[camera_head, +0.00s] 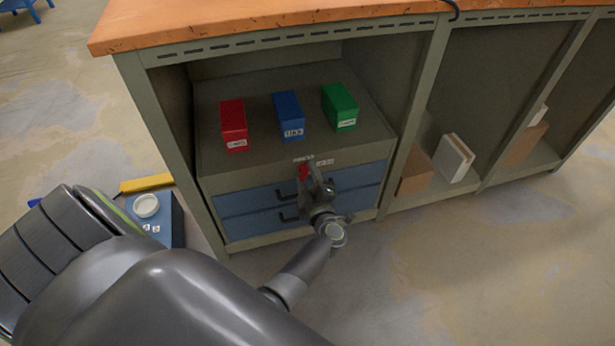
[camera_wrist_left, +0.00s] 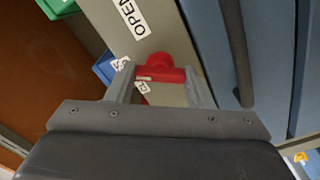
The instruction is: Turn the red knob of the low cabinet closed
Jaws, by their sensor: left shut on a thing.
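The low cabinet (camera_head: 240,180) stands under the orange worktop, with two blue drawers on its front. Its red knob (camera_head: 303,171) is on the grey strip above the drawers, partly covered by my left gripper (camera_head: 311,175). In the left wrist view the red knob (camera_wrist_left: 158,60) has its bar between the two fingers of my left gripper (camera_wrist_left: 160,84), which is shut on it. A white OPEN label (camera_wrist_left: 131,17) is beside the knob. Another small label lies partly hidden near the fingers. My right gripper is not in view.
Red (camera_head: 233,122), blue (camera_head: 289,115) and green (camera_head: 340,106) boxes stand on the cabinet top. Black drawer handles (camera_head: 284,195) stick out below the knob. A blue box (camera_head: 167,222) is on the floor at left. The floor at right is clear.

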